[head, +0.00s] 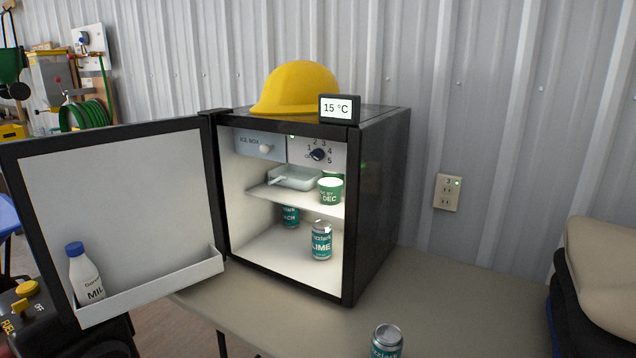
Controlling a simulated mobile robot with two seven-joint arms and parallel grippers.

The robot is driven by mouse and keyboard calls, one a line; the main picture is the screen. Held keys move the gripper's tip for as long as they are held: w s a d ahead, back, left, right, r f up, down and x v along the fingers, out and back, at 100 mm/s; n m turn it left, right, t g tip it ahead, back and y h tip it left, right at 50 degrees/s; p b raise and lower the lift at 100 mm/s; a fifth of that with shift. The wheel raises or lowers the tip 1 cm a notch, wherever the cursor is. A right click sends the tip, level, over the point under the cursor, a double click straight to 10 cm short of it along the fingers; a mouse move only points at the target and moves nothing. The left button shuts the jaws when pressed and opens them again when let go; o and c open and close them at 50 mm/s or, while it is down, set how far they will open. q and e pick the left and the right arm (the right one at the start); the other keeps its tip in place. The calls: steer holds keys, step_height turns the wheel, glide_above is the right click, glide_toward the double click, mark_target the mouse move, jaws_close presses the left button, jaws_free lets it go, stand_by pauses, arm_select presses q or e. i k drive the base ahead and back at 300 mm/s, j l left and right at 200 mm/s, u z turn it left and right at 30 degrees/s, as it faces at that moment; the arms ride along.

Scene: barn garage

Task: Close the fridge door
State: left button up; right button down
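The small black fridge (384,190) stands on a table against the metal wall. Its door (120,205) is wide open, swung out to the left on its left-side hinge. The door's white inner side faces me, and a milk bottle (86,275) stands in its lower shelf. Inside the fridge are a glass tray (296,178) and a green tub (330,191) on the upper shelf. A lime can (321,241) and another can (290,216) stand below. Neither of my grippers shows in the head view.
A yellow hard hat (297,88) and a 15 °C display (340,108) sit on the fridge. A can (387,341) stands on the table (440,300) in front. Black-and-yellow equipment (27,305) is by the door's lower left. The tabletop right of the fridge looks clear.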

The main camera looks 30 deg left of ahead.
mark_target(140, 197)
steer(key=k+j+u, duration=0.2)
steer(key=j, duration=1.2)
steer(key=i, duration=0.1)
